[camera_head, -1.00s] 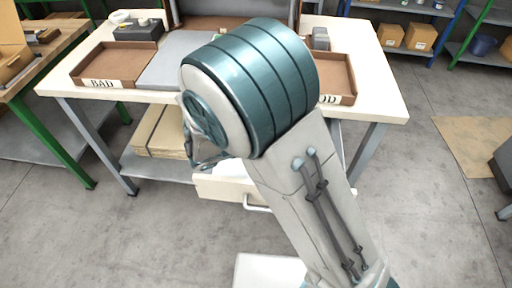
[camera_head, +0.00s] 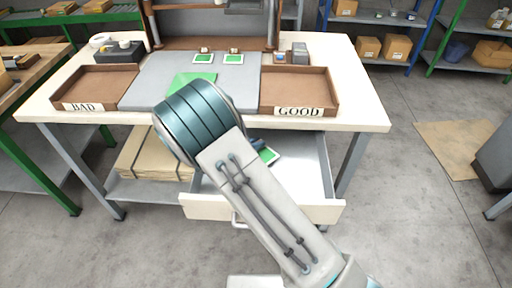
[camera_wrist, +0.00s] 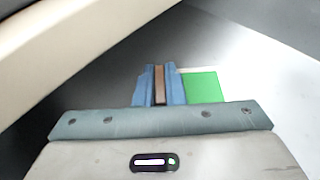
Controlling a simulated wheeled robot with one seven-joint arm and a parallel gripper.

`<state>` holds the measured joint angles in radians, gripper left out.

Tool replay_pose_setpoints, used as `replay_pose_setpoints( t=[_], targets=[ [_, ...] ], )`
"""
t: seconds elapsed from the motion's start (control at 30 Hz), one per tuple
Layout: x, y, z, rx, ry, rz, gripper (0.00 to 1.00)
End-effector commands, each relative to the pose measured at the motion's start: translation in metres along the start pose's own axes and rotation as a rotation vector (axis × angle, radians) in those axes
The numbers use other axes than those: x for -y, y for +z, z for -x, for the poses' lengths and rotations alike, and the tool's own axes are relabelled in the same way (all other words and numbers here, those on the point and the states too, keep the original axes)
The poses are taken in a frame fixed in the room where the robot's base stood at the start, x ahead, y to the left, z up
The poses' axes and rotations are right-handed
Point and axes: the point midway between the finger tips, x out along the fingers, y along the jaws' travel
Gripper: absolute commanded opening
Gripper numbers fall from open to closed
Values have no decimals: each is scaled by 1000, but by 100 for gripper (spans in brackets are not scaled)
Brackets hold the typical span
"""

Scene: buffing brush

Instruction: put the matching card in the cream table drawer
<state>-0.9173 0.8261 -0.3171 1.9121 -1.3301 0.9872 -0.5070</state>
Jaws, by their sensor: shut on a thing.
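The cream table's drawer (camera_head: 322,212) is pulled open under the tabletop. My gripper's blue fingers (camera_wrist: 160,85) are shut on a narrow brown piece that appears to be the tab of a green card with a white edge (camera_wrist: 203,87). This card (camera_head: 268,156) also shows in the head view, within the open drawer's outline. I cannot tell whether it touches the drawer floor. My arm hides most of the gripper there. Two similar green-and-white cards, a left one (camera_head: 203,58) and a right one (camera_head: 233,59), lie on the tabletop's grey mat, each with a small brownish block behind it.
A tray marked BAD (camera_head: 100,88) and a tray marked GOOD (camera_head: 300,90) flank the grey mat (camera_head: 148,92). A green sheet (camera_head: 190,80) lies on the mat. The drawer front (camera_wrist: 80,45) crosses the wrist view's upper left. Flat cardboard (camera_head: 150,155) lies on the lower shelf.

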Motion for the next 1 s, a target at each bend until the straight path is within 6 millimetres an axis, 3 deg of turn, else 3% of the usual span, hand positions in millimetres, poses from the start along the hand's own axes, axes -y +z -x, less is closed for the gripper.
replay_pose_setpoints(
  t=[0.1, 0.47, 0.57, 0.6, 0.93, 1.0],
  targets=[
    [0, -16, -6, 1, 0, 2, 0],
    [0, -20, -8, 0, 0, -1, 0],
    [0, -20, -8, 0, 0, -1, 29],
    [0, -20, -8, 0, 0, -1, 31],
    [0, -15, -6, 0, 1, -1, 31],
    [-1, -16, 3, 0, 3, -1, 31]
  ],
)
